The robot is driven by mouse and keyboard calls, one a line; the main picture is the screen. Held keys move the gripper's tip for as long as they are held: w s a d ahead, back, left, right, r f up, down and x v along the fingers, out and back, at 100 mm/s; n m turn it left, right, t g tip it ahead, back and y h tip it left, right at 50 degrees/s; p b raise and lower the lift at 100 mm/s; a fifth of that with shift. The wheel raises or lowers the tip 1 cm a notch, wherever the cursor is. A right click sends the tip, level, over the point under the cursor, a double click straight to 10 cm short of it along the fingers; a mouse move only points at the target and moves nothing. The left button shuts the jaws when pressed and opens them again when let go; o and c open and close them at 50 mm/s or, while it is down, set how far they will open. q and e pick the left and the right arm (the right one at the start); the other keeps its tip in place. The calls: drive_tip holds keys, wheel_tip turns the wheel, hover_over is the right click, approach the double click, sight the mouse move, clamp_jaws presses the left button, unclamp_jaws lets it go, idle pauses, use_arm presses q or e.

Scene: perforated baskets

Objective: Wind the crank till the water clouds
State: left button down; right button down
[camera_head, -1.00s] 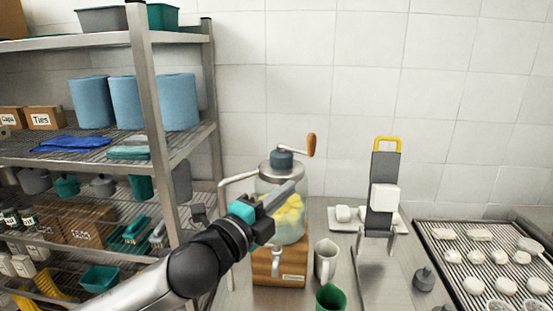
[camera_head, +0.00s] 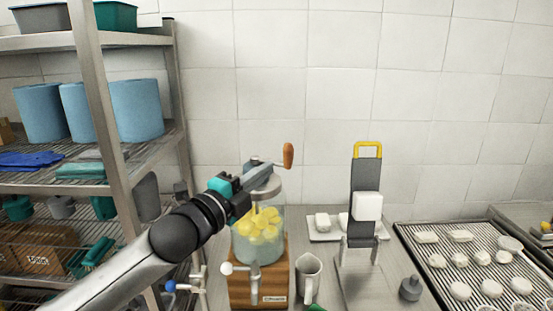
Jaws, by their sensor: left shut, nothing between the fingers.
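The crank (camera_head: 288,155) has an orange-brown wooden handle, standing upright at the right end of its arm on top of a glass jar (camera_head: 259,240). The jar holds yellow pieces in clear-looking liquid and stands on a wooden base (camera_head: 272,277). My left gripper (camera_head: 265,175) is shut, with its fingers in front of the jar's lid and just left of the handle. It hides part of the lid and the crank hub; I cannot tell whether it touches them. My right gripper is not in view.
A metal shelf rack (camera_head: 112,130) stands on the left. A grey stand with a yellow handle (camera_head: 368,150) and a ribbed tray (camera_head: 405,240) of white pieces are farther right.

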sight(286, 156)
use_arm(q)
drive_tip(key=x, duration=0.3)
drive_tip(key=shift+w+d+r, duration=0.1)
drive_tip(key=shift+w+d, duration=0.1)
drive_tip(key=shift+w, duration=0.05)
drive_tip(key=shift+w+d+p, duration=0.3)
drive_tip(key=shift+w, duration=0.1)
drive_tip(key=shift+w+d, duration=0.1)
drive_tip(key=shift+w, duration=0.1)
drive_tip(key=shift+d, duration=0.1)
